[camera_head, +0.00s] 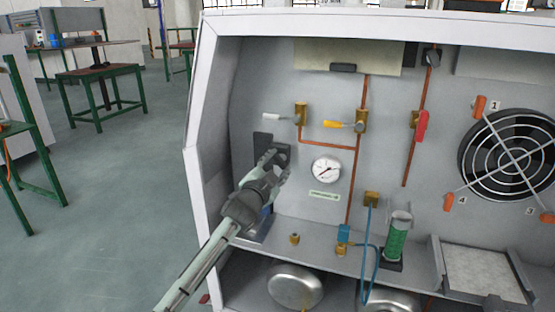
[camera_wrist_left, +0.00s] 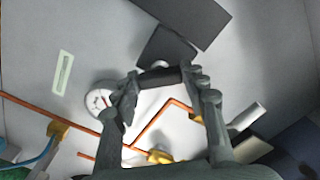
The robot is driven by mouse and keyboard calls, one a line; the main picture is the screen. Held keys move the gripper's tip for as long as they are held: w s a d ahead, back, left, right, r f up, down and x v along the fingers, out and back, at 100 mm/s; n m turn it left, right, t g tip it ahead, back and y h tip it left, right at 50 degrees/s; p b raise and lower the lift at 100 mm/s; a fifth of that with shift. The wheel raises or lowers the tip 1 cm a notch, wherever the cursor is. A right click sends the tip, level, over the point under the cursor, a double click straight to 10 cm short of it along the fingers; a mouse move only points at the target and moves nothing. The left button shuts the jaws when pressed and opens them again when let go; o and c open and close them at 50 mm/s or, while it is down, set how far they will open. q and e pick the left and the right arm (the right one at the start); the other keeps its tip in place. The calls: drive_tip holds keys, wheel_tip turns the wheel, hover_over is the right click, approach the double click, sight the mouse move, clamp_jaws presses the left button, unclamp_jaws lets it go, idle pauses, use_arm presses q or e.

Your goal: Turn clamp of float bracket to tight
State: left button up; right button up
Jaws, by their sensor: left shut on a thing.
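My left gripper (camera_head: 277,160) reaches into the cabinet from the lower left, at the dark float bracket (camera_head: 262,138) on the back wall. In the left wrist view, the bracket shows as a dark plate (camera_wrist_left: 190,15) with a dark block (camera_wrist_left: 165,46) in front. The gripper's fingers (camera_wrist_left: 162,79) are shut on a short dark bar, the clamp (camera_wrist_left: 158,77), one finger at each end. The clamp is largely hidden by the gripper in the head view. How tight it is cannot be told. My right gripper is not in view.
Right of the gripper are a round gauge (camera_head: 326,169), a white-handled valve (camera_head: 300,113), a yellow-handled valve (camera_head: 360,122) and copper pipes. A green cylinder (camera_head: 397,238) stands on the shelf (camera_head: 320,258). The cabinet's left wall (camera_head: 207,110) is close to my arm.

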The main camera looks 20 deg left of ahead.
use_arm(q)
drive_tip(key=m+p, duration=0.2)
drive_tip(key=m, duration=0.2)
drive_tip(key=shift+r, duration=0.1)
drive_tip(key=shift+m+p, duration=0.6)
drive_tip(key=shift+m, duration=1.9)
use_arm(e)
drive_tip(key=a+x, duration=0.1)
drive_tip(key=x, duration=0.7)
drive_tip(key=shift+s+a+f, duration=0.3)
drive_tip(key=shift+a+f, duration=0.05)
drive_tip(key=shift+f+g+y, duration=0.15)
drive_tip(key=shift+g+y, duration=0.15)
use_arm(q)
drive_tip(key=o, duration=1.2)
drive_tip(key=shift+c, duration=0.2)
drive_tip(key=shift+s, duration=0.15)
drive_tip(key=s, duration=1.1)
drive_tip(key=shift+s+a, duration=0.2)
drive_tip(key=shift+s, duration=0.15)
drive_tip(key=shift+f, duration=0.2)
